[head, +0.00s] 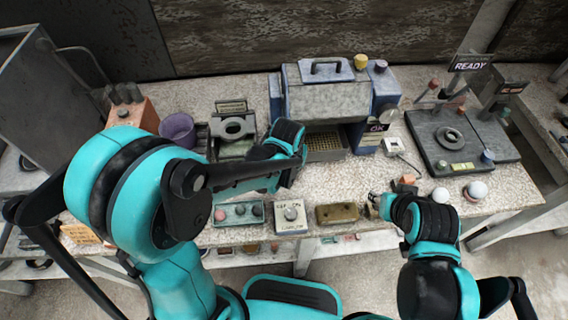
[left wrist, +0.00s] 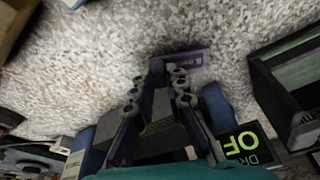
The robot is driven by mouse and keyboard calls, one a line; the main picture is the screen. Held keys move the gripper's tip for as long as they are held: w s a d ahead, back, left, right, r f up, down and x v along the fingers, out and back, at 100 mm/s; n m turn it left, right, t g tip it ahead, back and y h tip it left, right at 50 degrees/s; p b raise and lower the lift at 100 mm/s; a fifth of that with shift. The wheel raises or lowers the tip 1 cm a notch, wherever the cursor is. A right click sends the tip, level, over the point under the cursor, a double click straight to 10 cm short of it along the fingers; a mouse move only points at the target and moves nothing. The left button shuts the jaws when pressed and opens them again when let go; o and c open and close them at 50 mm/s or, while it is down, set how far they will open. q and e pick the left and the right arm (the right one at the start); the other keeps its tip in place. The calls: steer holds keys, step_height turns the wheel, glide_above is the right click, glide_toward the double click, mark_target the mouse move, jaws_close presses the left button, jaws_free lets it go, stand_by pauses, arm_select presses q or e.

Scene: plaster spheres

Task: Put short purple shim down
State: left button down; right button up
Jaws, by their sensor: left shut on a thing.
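The short purple shim (left wrist: 190,60) is a small flat purple bar with pale lettering in the left wrist view. My left gripper (left wrist: 167,72) is shut on it, with the bar sticking out to the right past the fingertips. The speckled worktop shows beyond it; I cannot tell the gap. In the head view my left gripper (head: 300,150) is in front of the blue-grey machine, and the shim cannot be made out there. My right gripper (head: 376,204) is low at the bench's front, beside the brass-coloured block; its finger opening is too small to tell.
The blue-grey machine (head: 335,95) stands behind the left gripper, with a grid tray (head: 325,143) at its front. Small boxes (head: 290,216) line the front edge. Two white spheres (head: 477,189) sit at the right. A purple cup (head: 178,128) stands left. Speckled worktop (head: 340,180) is clear mid-front.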

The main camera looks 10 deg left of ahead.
arm_select(q)
steer(key=w+a+b, duration=0.1)
steer(key=w+a+f, duration=0.1)
steer(key=a, duration=0.1)
steer(key=shift+w+a+b, duration=0.15)
steer(key=shift+w+b, duration=0.1)
steer(key=shift+b, duration=0.15)
steer(key=shift+f, duration=0.2)
steer(key=shift+r, duration=0.15)
steer(key=shift+f, duration=0.25)
steer(key=c, duration=1.5)
jaws_free()
steer(key=shift+c, duration=0.2)
steer(key=shift+r, duration=0.1)
